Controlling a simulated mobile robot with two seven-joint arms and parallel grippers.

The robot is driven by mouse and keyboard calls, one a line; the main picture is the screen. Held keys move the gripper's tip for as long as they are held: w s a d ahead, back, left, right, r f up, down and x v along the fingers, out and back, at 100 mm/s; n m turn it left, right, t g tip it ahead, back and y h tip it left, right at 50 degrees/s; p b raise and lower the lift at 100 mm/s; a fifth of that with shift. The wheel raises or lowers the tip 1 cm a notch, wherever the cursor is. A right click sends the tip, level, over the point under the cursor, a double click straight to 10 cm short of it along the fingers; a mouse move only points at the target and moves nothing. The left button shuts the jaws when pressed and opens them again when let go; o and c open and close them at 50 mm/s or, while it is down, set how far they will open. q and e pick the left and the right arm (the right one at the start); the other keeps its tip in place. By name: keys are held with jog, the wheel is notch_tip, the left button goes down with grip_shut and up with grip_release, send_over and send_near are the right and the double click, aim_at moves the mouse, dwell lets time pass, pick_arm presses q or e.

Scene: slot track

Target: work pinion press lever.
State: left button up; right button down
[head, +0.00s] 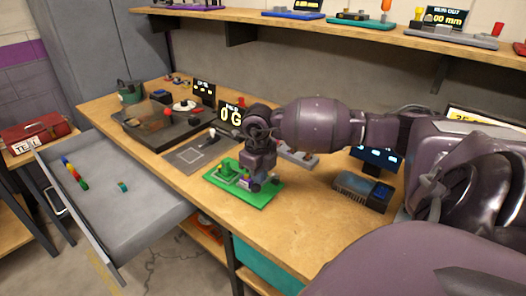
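A green plate (262,196) with a small green upright fixture (229,168) sits on the wooden bench near its front edge; it looks like the pinion press. My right arm reaches in from the right, and its gripper (255,181) points down just right of the fixture, over the plate. The gripper covers part of the plate, and small dark and purple parts show around its tips. I cannot make out the lever, whether the fingers touch anything, or whether they are open or shut. My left gripper is not in view.
A grey plate with a small lever (210,136) lies left of the press. A dark machine (165,124) and lit displays (232,115) stand behind. A blue-grey device (361,187) stands right. An open grey drawer (140,220) juts out at the left. The bench front right is clear.

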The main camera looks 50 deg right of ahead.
jog(key=shift+f, duration=0.3)
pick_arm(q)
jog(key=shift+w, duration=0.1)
pick_arm(e)
jog(key=shift+r, duration=0.1)
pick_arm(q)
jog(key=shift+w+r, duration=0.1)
pick_arm(e)
jog(key=shift+r, duration=0.15)
jog(key=shift+r+p, duration=0.3)
jog(key=shift+r, duration=0.2)
jog(key=shift+r+p, duration=1.15)
jog(key=shift+r, duration=1.3)
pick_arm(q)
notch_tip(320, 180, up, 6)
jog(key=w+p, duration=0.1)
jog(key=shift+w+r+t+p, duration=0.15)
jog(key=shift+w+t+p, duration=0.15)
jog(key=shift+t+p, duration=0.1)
pick_arm(e)
notch_tip(320, 180, up, 4)
jog(key=shift+f, duration=0.1)
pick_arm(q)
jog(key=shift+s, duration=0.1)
